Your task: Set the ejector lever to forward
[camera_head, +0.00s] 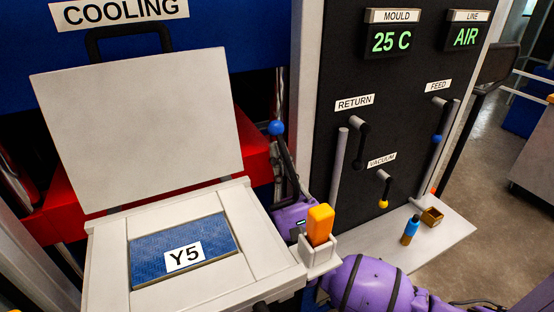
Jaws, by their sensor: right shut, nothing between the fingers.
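A lever with a blue ball knob (277,127) stands beside the red block at the right of the cooling box; no label marks it as the ejector lever, and its shaft is mostly hidden. My right gripper (284,148) is dark, shut and empty, with its fingers pointing up just below the blue knob. I cannot tell whether they touch the lever. My purple right arm reaches it from the lower right, passing behind the orange-handled holder. My left gripper is not in view.
An open box with a raised white lid (140,125) and a blue Y5 plate (155,262) is in front. An orange block (320,224) stands in a white holder close to my arm. The black panel (400,115) carries RETURN, VACUUM and FEED levers. A blue bottle (410,231) stands on the shelf.

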